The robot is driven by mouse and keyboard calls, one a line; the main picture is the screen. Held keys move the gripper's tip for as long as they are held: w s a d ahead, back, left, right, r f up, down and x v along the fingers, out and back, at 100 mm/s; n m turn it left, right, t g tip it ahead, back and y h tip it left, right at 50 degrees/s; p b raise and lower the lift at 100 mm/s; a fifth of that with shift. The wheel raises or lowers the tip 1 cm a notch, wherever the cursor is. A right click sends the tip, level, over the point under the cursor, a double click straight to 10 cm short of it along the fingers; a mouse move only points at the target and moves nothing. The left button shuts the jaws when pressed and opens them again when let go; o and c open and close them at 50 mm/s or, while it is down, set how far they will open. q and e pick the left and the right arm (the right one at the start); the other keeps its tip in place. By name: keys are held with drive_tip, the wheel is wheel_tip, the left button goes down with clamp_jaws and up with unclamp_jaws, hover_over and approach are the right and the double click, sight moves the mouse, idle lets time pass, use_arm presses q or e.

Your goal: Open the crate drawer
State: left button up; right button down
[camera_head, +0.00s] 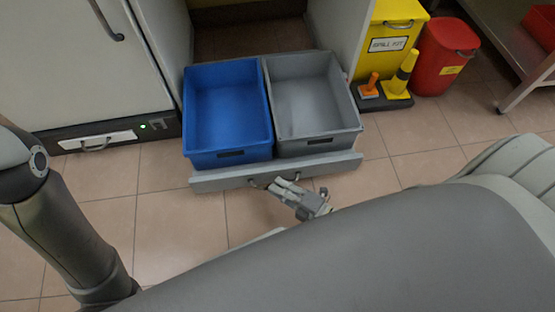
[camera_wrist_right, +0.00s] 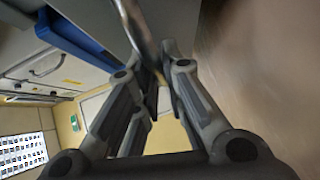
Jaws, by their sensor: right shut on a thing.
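The crate drawer (camera_head: 215,183) is pulled out from its cabinet, as the head view shows. A blue crate (camera_head: 228,154) and a grey crate (camera_head: 320,144) sit side by side in it, both empty. My right gripper (camera_head: 282,185) is at the middle of the drawer's grey front, shut on the metal drawer handle (camera_head: 253,183). In the right wrist view the handle (camera_wrist_right: 138,32) runs as a blurred metal bar between the fingers (camera_wrist_right: 152,70). My left gripper is out of view; only part of the left arm shows.
A yellow spill kit bin (camera_head: 388,40), a small yellow-and-orange item set and a red bin (camera_head: 443,60) stand to the right. Tiled floor in front of the drawer is clear.

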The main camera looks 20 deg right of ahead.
drive_tip(key=shift+s+a, duration=0.25)
drive_tip(key=shift+s, duration=0.7)
drive_tip(key=c, duration=1.5)
unclamp_jaws()
drive_tip(key=shift+s, duration=0.1)
drive_tip(key=v, duration=1.2)
